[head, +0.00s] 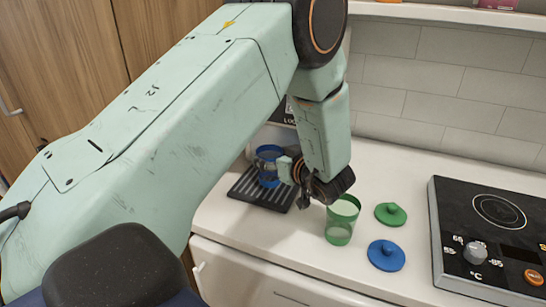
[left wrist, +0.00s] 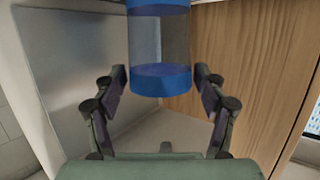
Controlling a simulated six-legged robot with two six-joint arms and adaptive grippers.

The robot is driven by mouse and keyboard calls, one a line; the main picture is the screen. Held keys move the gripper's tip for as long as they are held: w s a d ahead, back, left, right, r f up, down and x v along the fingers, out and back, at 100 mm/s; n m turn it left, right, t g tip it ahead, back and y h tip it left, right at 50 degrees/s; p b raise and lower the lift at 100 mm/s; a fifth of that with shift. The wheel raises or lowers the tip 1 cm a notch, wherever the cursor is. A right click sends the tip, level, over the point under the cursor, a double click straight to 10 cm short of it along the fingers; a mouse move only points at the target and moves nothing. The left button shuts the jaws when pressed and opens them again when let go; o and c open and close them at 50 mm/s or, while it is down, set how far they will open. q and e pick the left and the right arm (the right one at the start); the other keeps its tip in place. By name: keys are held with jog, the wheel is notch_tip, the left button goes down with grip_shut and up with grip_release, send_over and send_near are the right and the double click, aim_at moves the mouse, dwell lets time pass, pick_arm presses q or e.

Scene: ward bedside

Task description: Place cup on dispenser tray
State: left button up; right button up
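The blue cup (head: 267,172), clear with blue bands, stands upright on the black slatted dispenser tray (head: 246,190) in the head view. Its near side is partly hidden by my left gripper (head: 289,172), which is just to its right. In the left wrist view, the blue cup (left wrist: 160,78) is between and slightly beyond the fingertips of the left gripper (left wrist: 160,72). The fingers are spread wide, with a small gap visible on each side of the cup. My right gripper is not in view.
A green cup (head: 341,222) stands close below the left wrist. A green lid (head: 390,214) and a blue lid (head: 386,255) lie right of it. A black cooktop (head: 490,235) is at the right. The dispenser (head: 281,112) is partly hidden behind my arm.

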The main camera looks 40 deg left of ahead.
pick_arm(q)
jog(key=shift+o, duration=0.9)
jog(key=shift+s+a+r, duration=0.1)
jog(key=shift+s+a, duration=0.2)
jog(key=shift+s, duration=0.15)
jog(key=shift+w+d, duration=0.1)
jog(key=shift+w, duration=0.2)
jog(key=shift+w+d, duration=0.1)
jog(key=shift+d, duration=0.1)
jog(key=p+v, duration=0.8)
jog(key=v, duration=0.4)
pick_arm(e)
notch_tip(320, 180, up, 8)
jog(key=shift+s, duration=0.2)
pick_arm(q)
jog(key=shift+o, duration=0.2)
jog(key=shift+a, duration=0.15)
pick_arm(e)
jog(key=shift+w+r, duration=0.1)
